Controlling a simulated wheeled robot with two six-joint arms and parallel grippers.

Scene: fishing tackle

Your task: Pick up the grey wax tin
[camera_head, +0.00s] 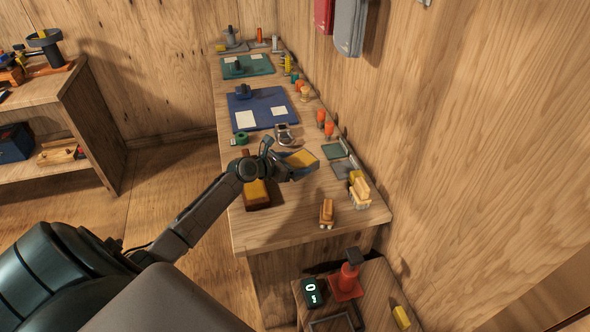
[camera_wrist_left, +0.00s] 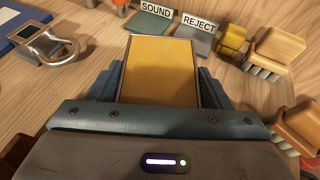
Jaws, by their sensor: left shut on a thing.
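The grey wax tin (camera_head: 302,158) is a shallow rectangular tin with a flat yellow wax surface. My left gripper (camera_head: 284,163) is shut on it over the bench. In the left wrist view the tin (camera_wrist_left: 159,70) sits between the two blue-grey fingers (camera_wrist_left: 159,88), which press on its left and right sides. Its near end is hidden behind the gripper body. It appears to be held clear of the bench top, though the height of the gap is hard to tell. My right gripper is not in view.
On the wooden bench (camera_head: 290,220), a brown block (camera_head: 257,195) lies left of the tin. Sound (camera_wrist_left: 154,22) and reject (camera_wrist_left: 191,38) plates and wood-handled brushes (camera_head: 327,213) lie to the right. A blue mat (camera_head: 262,108) lies beyond. A wall bounds the right side.

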